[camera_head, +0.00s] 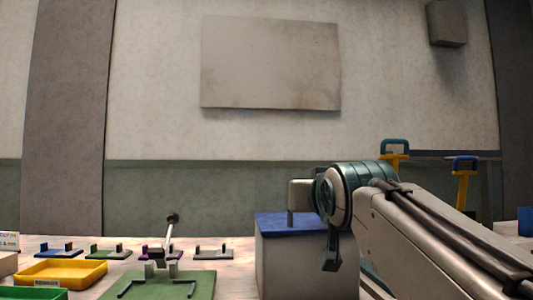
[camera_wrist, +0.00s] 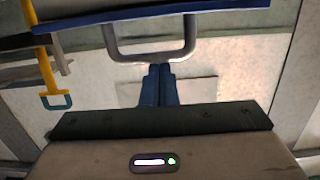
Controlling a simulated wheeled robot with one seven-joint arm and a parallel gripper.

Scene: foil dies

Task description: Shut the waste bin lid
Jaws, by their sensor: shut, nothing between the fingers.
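The waste bin appears to be the pale grey box (camera_head: 300,268) with a blue lid (camera_head: 280,222) in the head view. The lid looks flat on top of the box; my arm hides its right part, so I cannot tell whether it is fully seated. A grey loop handle (camera_head: 300,190) stands up from it. In the wrist view, the lid's blue edge (camera_wrist: 160,15) crosses the top, with the handle (camera_wrist: 150,55) below it. My gripper (camera_wrist: 158,68) is shut and empty, its blue fingertips close to the handle's bar; contact is unclear.
Left of the bin, a table holds a yellow tray (camera_head: 60,272), a green tray (camera_head: 30,294), a green fixture plate (camera_head: 160,287) with an upright lever (camera_head: 169,237), and several small coloured fixtures.

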